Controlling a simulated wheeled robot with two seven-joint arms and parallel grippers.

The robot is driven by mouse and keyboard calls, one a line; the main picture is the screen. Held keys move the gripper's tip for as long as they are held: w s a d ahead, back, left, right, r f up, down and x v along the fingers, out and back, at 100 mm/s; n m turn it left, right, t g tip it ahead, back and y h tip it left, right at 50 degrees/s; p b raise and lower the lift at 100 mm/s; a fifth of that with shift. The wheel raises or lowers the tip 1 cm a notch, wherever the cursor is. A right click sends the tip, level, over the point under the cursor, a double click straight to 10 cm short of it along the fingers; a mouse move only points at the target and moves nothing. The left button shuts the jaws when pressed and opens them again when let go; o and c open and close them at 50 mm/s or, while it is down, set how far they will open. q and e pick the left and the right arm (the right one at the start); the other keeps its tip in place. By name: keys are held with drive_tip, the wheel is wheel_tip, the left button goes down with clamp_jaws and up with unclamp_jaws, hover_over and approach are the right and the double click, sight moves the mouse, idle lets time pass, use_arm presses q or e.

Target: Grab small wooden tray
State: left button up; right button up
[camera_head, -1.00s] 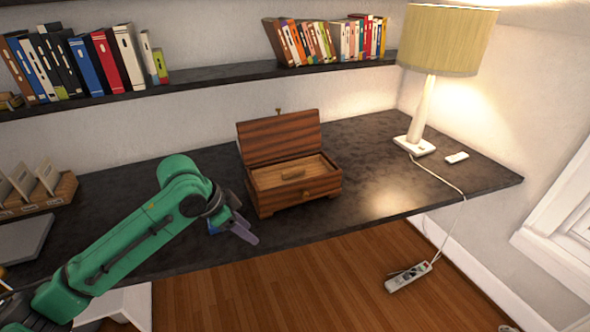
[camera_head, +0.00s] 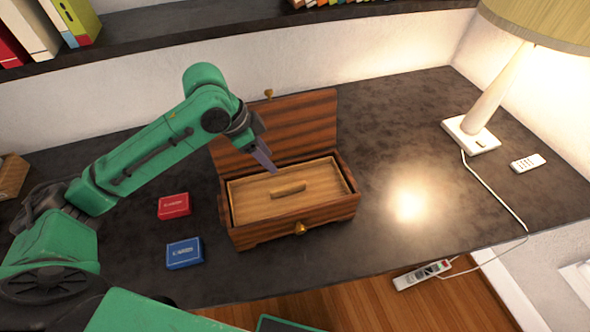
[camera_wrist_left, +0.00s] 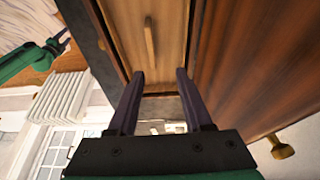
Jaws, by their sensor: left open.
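The small wooden tray (camera_head: 250,207), light wood with a raised bar handle (camera_head: 288,190), sits inside the open dark-striped wooden box (camera_head: 325,213). My left gripper (camera_head: 266,160) is over the tray's back edge, above and behind the handle, apart from it. In the left wrist view, my left gripper's fingers (camera_wrist_left: 158,76) are spread and empty, with the tray (camera_wrist_left: 171,30) and its handle (camera_wrist_left: 150,45) beyond them. A green arm with a small dark end, likely my right gripper (camera_wrist_left: 65,40), shows at the upper left there; its jaws are unclear.
The box's raised lid (camera_head: 300,120) stands behind the tray. A red box (camera_head: 174,206) and a blue box (camera_head: 185,253) lie left of the wooden box. A lamp (camera_head: 490,95) and a remote (camera_head: 528,163) are at the right. The desk between is clear.

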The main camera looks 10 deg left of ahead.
sight(287, 186)
use_arm(q)
drive_tip(key=f, duration=0.1)
drive_tip(key=s+d+f, duration=0.1)
drive_tip(key=f+p, duration=0.1)
drive_tip(key=shift+s+d, duration=0.35)
drive_tip(key=shift+s, duration=0.05)
drive_tip(key=x, duration=0.3)
drive_tip(key=shift+s, duration=0.2)
drive_tip(key=p+x, duration=0.1)
drive_tip(key=x, duration=0.2)
drive_tip(key=w+p+x, duration=0.1)
drive_tip(key=x, duration=0.2)
drive_tip(key=shift+f, duration=0.3)
use_arm(e)
drive_tip(key=s+r, duration=0.1)
drive_tip(key=s, duration=0.1)
drive_tip(key=s+r, duration=0.1)
drive_tip(key=r, duration=0.1)
drive_tip(key=shift+s+a+r, duration=0.2)
drive_tip(key=shift+s+r, duration=0.05)
drive_tip(key=shift+s, duration=0.1)
use_arm(q)
clamp_jaws()
use_arm(e)
drive_tip(key=shift+w, duration=0.1)
drive_tip(key=shift+d, duration=0.1)
